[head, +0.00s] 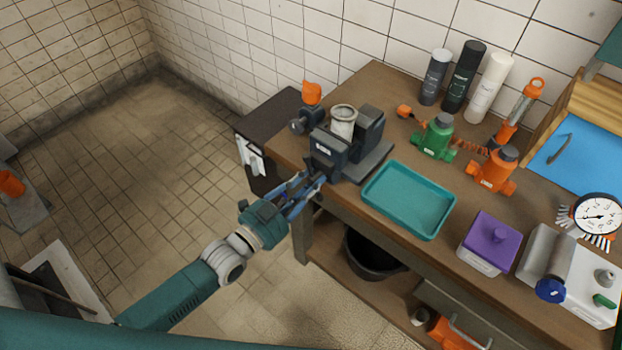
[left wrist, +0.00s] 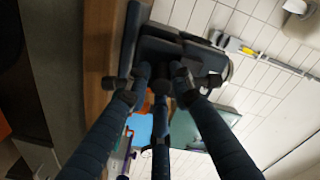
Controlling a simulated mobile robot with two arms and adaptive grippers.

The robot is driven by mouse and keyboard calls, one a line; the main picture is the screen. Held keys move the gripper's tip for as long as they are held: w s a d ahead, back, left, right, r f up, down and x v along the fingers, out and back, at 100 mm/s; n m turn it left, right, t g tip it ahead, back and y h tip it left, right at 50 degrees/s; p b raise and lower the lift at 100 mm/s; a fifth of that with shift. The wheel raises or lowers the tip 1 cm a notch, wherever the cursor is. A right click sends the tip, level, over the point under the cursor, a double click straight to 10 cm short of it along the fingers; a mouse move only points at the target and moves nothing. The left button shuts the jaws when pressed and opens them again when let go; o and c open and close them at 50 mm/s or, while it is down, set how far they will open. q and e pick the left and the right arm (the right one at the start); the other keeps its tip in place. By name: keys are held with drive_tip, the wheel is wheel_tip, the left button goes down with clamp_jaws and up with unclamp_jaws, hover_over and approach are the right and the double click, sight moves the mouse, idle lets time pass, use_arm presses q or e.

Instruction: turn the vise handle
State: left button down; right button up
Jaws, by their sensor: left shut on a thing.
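The dark grey vise (head: 325,153) is mounted at the left end of the wooden workbench, with a pale metal cylinder (head: 343,121) standing between its jaws. My left gripper (head: 314,184) is at the vise's front end, its blue fingers closed in there. In the left wrist view my left gripper (left wrist: 161,82) has its fingers around a dark end piece at the vise's front. In the head view the handle is mostly hidden by the gripper. My right gripper is in neither view.
A teal tray (head: 408,200) lies right of the vise. A purple box (head: 488,243), a green valve (head: 437,138) and an orange valve (head: 494,170) stand farther right. A black bucket (head: 372,257) sits under the bench. The tiled floor (head: 150,170) at left is clear.

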use_arm(q)
drive_tip(key=shift+r, duration=0.15)
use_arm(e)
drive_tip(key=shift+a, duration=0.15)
use_arm(q)
drive_tip(key=c, duration=1.6)
unclamp_jaws()
drive_tip(key=shift+s+a, duration=0.15)
drive_tip(key=shift+o, duration=0.6)
drive_tip(key=shift+s+a+r, duration=0.1)
drive_tip(key=shift+s, duration=0.1)
drive_tip(key=shift+s+a, duration=0.1)
drive_tip(key=shift+s, duration=0.05)
drive_tip(key=v, duration=1.2)
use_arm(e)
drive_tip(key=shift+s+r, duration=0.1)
